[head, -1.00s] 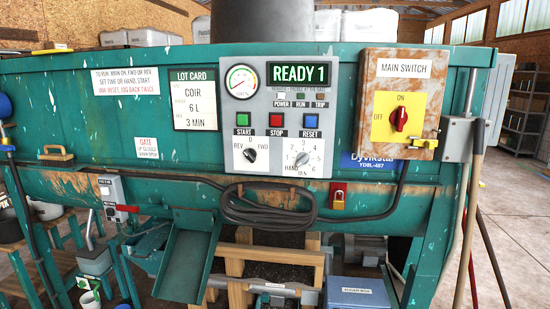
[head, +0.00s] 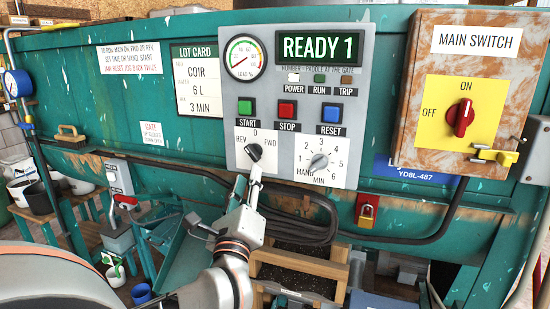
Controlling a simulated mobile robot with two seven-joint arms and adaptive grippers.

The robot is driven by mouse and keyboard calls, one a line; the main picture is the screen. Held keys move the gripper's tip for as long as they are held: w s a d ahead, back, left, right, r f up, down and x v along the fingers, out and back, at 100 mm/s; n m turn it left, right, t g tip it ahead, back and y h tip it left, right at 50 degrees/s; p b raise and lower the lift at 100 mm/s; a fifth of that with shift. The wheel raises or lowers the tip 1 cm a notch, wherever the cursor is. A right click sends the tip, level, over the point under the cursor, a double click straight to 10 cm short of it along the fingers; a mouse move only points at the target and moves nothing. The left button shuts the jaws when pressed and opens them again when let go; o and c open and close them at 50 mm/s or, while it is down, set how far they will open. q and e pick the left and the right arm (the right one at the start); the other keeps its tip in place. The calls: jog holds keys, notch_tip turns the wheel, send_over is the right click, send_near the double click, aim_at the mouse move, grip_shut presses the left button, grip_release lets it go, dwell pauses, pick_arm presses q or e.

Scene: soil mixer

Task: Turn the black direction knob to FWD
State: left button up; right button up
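The black direction knob (head: 254,151) is on the grey control panel (head: 236,190), below the label 0, with REV at its left and FWD at its right. Its pointer direction is too small and covered to read. My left gripper (head: 256,167) reaches up from below, its narrow fingertips at the knob's lower edge, touching it or very close. The fingers overlap in this view, so I cannot tell whether they are open or shut on the knob. My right gripper is not in view.
START, STOP and RESET buttons (head: 287,110) sit just above the knob. The timer knob (head: 319,161) is to its right. The display (head: 319,47) reads READY 1. The red main switch (head: 461,117) points near ON. A dark cable coil (head: 300,231) hangs below the panel.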

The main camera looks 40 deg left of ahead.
aim_at(252, 157)
pick_arm(q)
jog(key=b+x, duration=0.4)
jog(key=x, duration=0.2)
jog(key=shift+w+a+r, duration=0.2)
jog(key=shift+a, duration=0.15)
jog(key=shift+w+a, duration=0.2)
jog(key=shift+w, duration=0.05)
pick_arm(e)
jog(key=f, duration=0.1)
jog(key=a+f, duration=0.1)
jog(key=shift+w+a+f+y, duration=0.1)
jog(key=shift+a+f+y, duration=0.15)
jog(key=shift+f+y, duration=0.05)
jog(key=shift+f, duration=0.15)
pick_arm(q)
grip_shut()
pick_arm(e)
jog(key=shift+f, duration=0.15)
